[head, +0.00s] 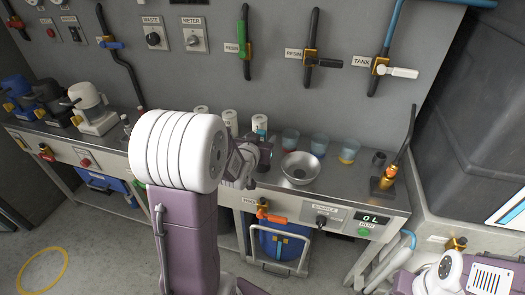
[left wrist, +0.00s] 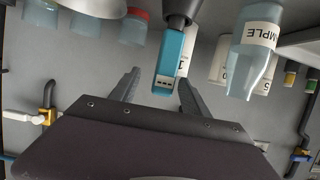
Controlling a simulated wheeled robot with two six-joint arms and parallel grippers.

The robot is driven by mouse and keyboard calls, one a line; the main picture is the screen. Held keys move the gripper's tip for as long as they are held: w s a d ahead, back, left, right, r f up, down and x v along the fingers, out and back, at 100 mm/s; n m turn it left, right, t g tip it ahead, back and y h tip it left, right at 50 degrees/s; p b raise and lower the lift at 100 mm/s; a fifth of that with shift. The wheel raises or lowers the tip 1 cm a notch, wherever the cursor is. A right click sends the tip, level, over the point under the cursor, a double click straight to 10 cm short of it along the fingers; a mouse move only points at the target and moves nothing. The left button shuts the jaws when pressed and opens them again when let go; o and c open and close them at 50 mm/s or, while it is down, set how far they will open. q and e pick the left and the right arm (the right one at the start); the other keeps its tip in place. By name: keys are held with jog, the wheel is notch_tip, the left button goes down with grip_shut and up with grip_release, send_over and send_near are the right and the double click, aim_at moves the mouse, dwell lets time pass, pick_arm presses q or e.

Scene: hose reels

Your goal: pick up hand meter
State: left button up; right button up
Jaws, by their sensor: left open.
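The hand meter (left wrist: 172,58) is a teal body with a small pale marked end and a dark round part above it in the left wrist view. In the head view its teal part (head: 260,122) shows at the back of the steel bench, partly hidden by my left gripper (head: 256,156). In the left wrist view my left gripper (left wrist: 158,88) is open. Its two grey fingers stand apart, with the meter between or just beyond their tips; contact cannot be told.
A sample bottle (left wrist: 252,52) stands close beside the meter in the upside-down wrist view. On the bench (head: 232,194) are a metal bowl (head: 300,167), several clear cups (head: 319,145) and white containers (head: 230,122). A black upright pipe (head: 403,145) rises at the right end.

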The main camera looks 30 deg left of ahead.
pick_arm(q)
jog(key=x, duration=0.5)
jog(key=shift+a, duration=0.3)
jog(key=shift+r, duration=0.15)
jog(key=shift+c, duration=0.3)
grip_shut()
